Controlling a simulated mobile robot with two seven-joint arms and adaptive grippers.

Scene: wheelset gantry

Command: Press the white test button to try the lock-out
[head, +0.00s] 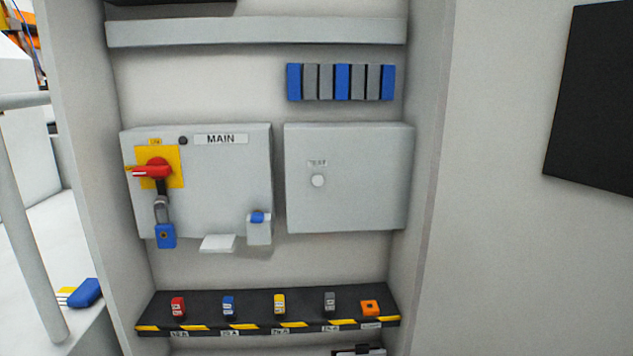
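The white round test button (318,181) sits on the front of the right grey box (360,205), under a small label that seems to read TEST. The left grey box (215,180) is marked MAIN and has a red rotary handle (150,171) on a yellow plate (175,157). The handle lies roughly level, pointing left. A grey hasp (161,208) hangs below it with a blue padlock (166,236) on it. Neither of my grippers is in the head view, and nothing touches the button.
A black shelf (260,328) with a yellow-striped edge holds several small coloured items. A small holder (259,231) with a blue top and a white ledge (218,243) are at the MAIN box's lower edge. Side walls flank the recess; a railing (25,220) stands left.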

